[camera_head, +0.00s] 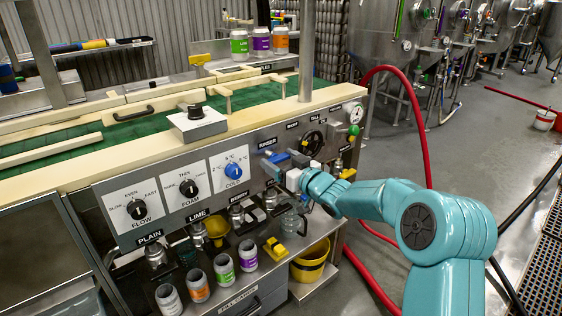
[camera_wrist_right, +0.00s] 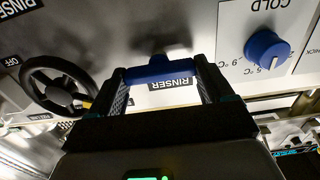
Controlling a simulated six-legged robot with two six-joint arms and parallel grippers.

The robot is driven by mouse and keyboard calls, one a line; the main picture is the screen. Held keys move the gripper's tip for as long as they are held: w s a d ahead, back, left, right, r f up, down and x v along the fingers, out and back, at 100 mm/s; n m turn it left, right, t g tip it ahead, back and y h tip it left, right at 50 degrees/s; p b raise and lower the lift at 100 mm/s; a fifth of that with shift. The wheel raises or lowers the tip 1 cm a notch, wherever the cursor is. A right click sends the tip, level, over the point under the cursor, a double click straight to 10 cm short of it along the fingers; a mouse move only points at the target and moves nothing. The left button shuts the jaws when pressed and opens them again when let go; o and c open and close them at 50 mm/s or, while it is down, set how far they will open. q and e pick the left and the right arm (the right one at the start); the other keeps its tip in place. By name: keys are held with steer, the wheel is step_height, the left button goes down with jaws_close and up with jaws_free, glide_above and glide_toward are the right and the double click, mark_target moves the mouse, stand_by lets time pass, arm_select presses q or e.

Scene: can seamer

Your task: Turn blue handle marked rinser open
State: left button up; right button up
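The blue handle (camera_wrist_right: 150,72) marked RINSER shows in the right wrist view as a bar on a short stem, in front of the steel panel. Its two ends meet the inner faces of my right gripper's fingers (camera_wrist_right: 160,78), which look shut on it. In the head view the blue handle (camera_head: 279,157) sits just under the RINSER label (camera_head: 267,143). My right gripper (camera_head: 291,174) is up against the panel there and partly covers that area. My left gripper is not in view.
A black handwheel (camera_head: 313,143) is right of the handle, and a blue COLD knob (camera_head: 234,171) is left of it. Below are several cans (camera_head: 248,255), a yellow bucket (camera_head: 311,263) and a clear jug (camera_head: 291,221). A red hose (camera_head: 416,115) runs behind my arm.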

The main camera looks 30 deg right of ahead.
steer(key=shift+f+n+b, duration=0.2)
steer(key=shift+n+b, duration=0.7)
steer(key=shift+b, duration=0.1)
steer(key=shift+n+b, duration=1)
steer(key=shift+n, duration=0.2)
steer(key=n+b, duration=0.2)
steer(key=n, duration=0.1)
steer(key=shift+a, duration=0.1)
steer(key=shift+r+n+b, duration=0.1)
steer(key=shift+n+b, duration=0.35)
steer(key=shift+n, duration=0.35)
steer(key=o, duration=0.9)
steer(key=shift+o, duration=0.2)
steer(key=s+d+p, duration=0.1)
steer(key=s, duration=1.5)
steer(key=shift+s+d, duration=0.15)
